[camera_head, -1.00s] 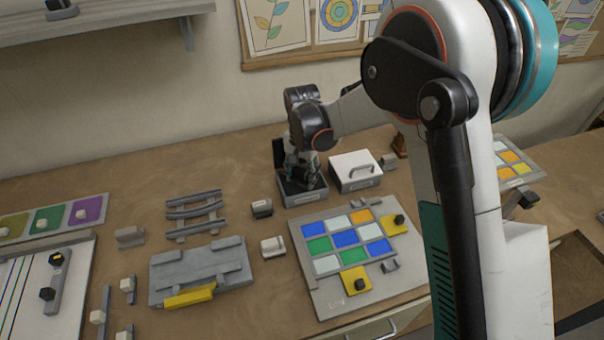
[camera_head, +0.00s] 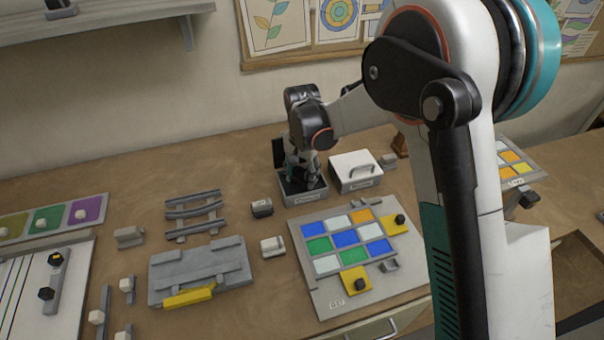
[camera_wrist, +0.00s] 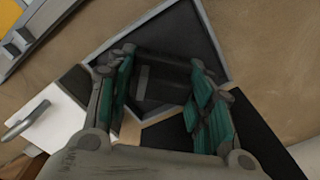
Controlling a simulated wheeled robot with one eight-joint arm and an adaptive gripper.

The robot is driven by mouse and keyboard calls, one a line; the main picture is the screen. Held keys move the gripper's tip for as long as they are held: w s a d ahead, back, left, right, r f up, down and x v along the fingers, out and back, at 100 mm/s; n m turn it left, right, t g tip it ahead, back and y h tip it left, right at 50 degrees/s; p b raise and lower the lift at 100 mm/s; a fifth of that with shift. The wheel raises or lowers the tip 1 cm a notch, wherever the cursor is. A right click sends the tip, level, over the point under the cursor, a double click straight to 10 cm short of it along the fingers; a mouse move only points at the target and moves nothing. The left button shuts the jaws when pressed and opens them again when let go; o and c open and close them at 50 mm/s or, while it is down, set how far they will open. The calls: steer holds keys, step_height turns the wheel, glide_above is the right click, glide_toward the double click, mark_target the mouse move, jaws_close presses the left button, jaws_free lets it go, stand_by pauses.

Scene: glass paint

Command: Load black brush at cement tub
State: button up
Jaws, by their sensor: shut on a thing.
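The cement tub (camera_head: 309,196) is a small grey-rimmed box with a black inside, standing at the back of the bench. My gripper (camera_head: 301,178) points down over it in the head view. In the wrist view my gripper (camera_wrist: 163,70) has its teal-padded fingers shut on a dark block, which appears to be the black brush (camera_wrist: 165,75). The brush is over the tub's dark inside (camera_wrist: 180,30). Its lower end blends into the black, so I cannot tell whether it touches the contents.
A white-lidded box (camera_head: 354,168) with a handle stands close to the tub's right. In front are a board of coloured tiles (camera_head: 320,289), a grey rack (camera_head: 195,215) and a grey fixture with a yellow bar (camera_head: 200,272). Bare bench (camera_head: 120,205) lies to the left.

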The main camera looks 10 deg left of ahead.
mark_target(302, 170)
stand_by(0.3)
steer(key=shift+r+p, duration=1.75)
steer(key=shift+r, duration=1.75)
steer(key=shift+s+f, duration=0.1)
